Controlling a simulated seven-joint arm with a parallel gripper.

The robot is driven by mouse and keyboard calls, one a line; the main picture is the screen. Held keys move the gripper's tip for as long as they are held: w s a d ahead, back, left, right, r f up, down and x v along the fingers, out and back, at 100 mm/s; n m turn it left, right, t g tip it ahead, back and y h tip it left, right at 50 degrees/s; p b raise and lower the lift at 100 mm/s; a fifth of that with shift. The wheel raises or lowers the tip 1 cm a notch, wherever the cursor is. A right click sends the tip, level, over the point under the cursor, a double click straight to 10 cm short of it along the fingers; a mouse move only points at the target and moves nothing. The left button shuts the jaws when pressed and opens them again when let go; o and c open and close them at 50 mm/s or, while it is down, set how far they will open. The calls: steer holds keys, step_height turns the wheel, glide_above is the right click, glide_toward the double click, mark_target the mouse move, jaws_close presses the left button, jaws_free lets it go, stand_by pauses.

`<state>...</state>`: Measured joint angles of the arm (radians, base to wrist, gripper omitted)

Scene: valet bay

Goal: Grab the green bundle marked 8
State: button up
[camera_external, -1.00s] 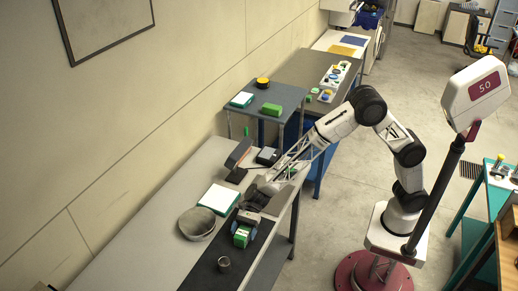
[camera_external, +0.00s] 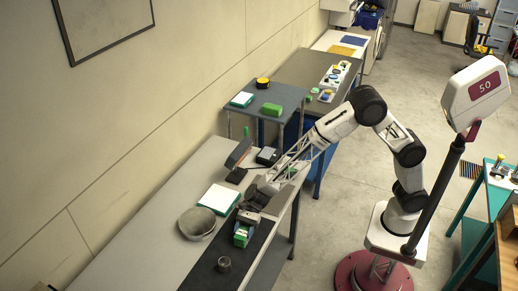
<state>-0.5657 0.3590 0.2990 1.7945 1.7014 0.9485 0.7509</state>
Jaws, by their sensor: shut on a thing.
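A green bundle (camera_external: 241,239) with a pale band lies on the dark mat (camera_external: 215,269) at the near part of the long grey table. Its number is too small to read. My gripper (camera_external: 244,228) reaches down from the upper right and is shut on the green bundle, with the jaws at its two sides. The jaws and wrist hide the bundle's far end. I cannot tell whether the bundle touches the mat.
A round grey bowl (camera_external: 197,224) and a teal-edged white pad (camera_external: 219,198) are left of my gripper. A dark card terminal (camera_external: 238,153) and black box (camera_external: 267,156) stand farther back. The table's left side is clear.

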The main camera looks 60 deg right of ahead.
mark_target(243, 231)
steer(key=shift+r, duration=0.1)
steer(key=shift+r, duration=0.6)
step_height(243, 231, up, 2)
steer(key=shift+r, duration=0.1)
steer(key=s+d+r, duration=0.1)
steer(key=s+d, duration=0.9)
steer(key=s, duration=0.2)
steer(key=shift+d+r, duration=0.2)
